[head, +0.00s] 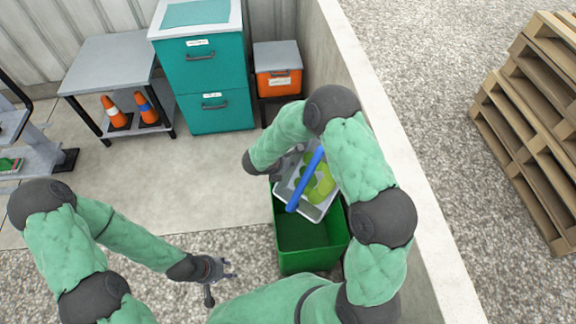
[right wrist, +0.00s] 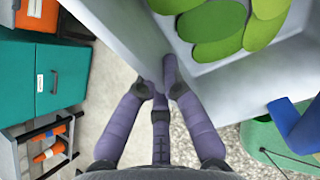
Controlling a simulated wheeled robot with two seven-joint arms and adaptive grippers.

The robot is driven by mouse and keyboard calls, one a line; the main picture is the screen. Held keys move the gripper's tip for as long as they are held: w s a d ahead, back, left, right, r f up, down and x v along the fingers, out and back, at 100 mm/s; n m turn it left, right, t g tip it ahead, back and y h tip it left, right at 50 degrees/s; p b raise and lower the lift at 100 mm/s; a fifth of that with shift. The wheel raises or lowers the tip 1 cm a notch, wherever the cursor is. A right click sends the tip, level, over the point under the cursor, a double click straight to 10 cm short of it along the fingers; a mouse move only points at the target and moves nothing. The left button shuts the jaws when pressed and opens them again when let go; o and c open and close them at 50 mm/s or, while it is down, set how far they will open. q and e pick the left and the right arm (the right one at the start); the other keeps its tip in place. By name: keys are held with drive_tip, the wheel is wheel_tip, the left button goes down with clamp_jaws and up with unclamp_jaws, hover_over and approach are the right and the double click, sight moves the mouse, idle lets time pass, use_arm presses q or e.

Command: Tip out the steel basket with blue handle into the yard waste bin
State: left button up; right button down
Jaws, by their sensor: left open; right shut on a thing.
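The steel basket (head: 318,212) is pale grey with a blue handle (head: 305,180). It is held above the back part of the open green bin (head: 298,262), which looks empty where I can see inside. Green, oval, leaf-like pieces (head: 318,182) lie in the basket; they also show in the right wrist view (right wrist: 212,25). The basket looks tilted, though my arm covers part of it. My right gripper (right wrist: 165,85) is shut on the basket's wall. My left gripper (head: 222,270) is open and empty, left of the bin over the gravel.
A concrete wall (head: 400,150) runs close along the bin's right side. Behind are a teal cabinet (head: 215,75), an orange box (head: 278,83) and a grey table (head: 110,58) with cones beneath. Pallets (head: 530,120) stand beyond the wall. The concrete floor left of the bin is clear.

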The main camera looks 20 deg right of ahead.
drive_tip(key=shift+a+f+t+h+b, duration=0.1)
drive_tip(key=shift+f+t+h+b, duration=0.3)
drive_tip(key=shift+t+h+b, duration=0.6)
drive_tip(key=shift+f+t+h+b, duration=0.35)
drive_tip(key=shift+t+h+b, duration=0.1)
drive_tip(key=shift+h+b, duration=1)
drive_tip(key=shift+a+f+t+h+b, duration=0.1)
drive_tip(key=shift+f+t+h+b, duration=0.3)
drive_tip(key=shift+t+h+b, duration=0.6)
drive_tip(key=shift+g+b, duration=0.25)
drive_tip(key=shift+b, duration=0.15)
drive_tip(key=shift+s+r, duration=0.1)
